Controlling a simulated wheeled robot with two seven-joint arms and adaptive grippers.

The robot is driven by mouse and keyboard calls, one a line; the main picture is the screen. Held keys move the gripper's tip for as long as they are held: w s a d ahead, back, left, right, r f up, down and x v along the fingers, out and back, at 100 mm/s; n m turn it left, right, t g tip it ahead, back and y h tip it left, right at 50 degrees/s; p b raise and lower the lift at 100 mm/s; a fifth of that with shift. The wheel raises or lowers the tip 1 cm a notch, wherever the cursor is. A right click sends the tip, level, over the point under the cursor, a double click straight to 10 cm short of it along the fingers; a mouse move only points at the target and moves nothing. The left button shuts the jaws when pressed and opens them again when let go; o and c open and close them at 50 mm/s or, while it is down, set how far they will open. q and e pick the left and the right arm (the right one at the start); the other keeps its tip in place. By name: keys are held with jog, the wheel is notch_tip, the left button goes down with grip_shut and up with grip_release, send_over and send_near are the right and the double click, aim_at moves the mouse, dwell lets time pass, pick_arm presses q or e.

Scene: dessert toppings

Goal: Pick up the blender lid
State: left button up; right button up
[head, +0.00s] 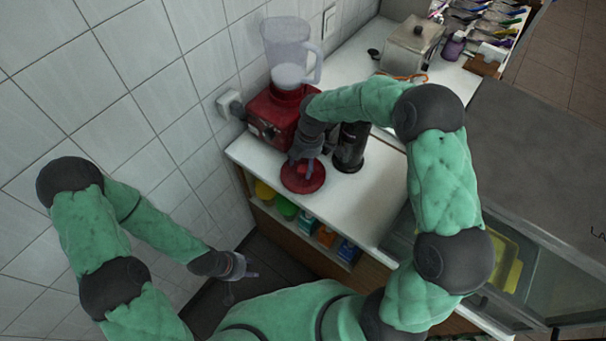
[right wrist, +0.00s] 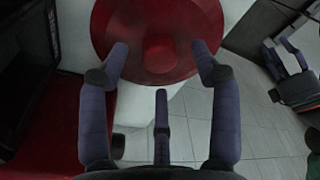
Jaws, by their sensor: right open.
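The red round blender lid (head: 303,182) lies on the white counter near its front left edge in the head view. In the right wrist view the lid (right wrist: 158,35) fills the top middle, with its raised central knob facing the camera. My right gripper (head: 304,160) is just above the lid; in the right wrist view its fingers (right wrist: 160,62) are spread on both sides of the knob, apart from it. My left gripper (head: 246,267) hangs low at the left, away from the counter, and its finger opening is too small to judge.
The red blender base (head: 270,112) with its clear jug (head: 290,50) stands behind the lid by the tiled wall. A black cylinder (head: 350,150) stands right of my right gripper. A shelf with colourful items lies below the counter edge (head: 330,215). The counter's front right area is clear.

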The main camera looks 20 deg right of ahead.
notch_tip(320, 180, down, 2)
jog(key=shift+a+f, duration=0.1)
grip_shut()
dwell(0.4)
